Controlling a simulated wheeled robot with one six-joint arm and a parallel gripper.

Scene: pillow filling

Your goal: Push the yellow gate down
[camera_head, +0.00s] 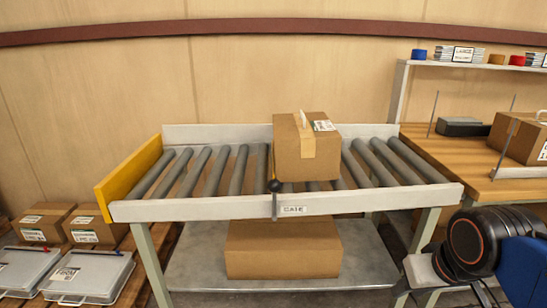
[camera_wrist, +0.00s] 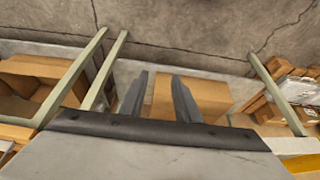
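The yellow gate (camera_head: 130,176) stands upright across the left end of the roller conveyor (camera_head: 376,201). A yellow edge, likely the same gate, shows at the lower right of the wrist view (camera_wrist: 305,163). A lever with a black knob (camera_head: 275,186) stands at the front rail beside a label reading "GATE". A cardboard box (camera_head: 300,150) with a white tissue-like tip on top rests on the rollers right of the lever. My gripper (camera_wrist: 160,82) is open and empty, its two fingers apart. In the head view my arm is at the lower right, away from the gate.
Another cardboard box (camera_head: 283,249) sits on the shelf under the conveyor. Small boxes (camera_head: 92,226) and grey cases (camera_head: 90,277) lie on the left. The rollers between gate and box are clear.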

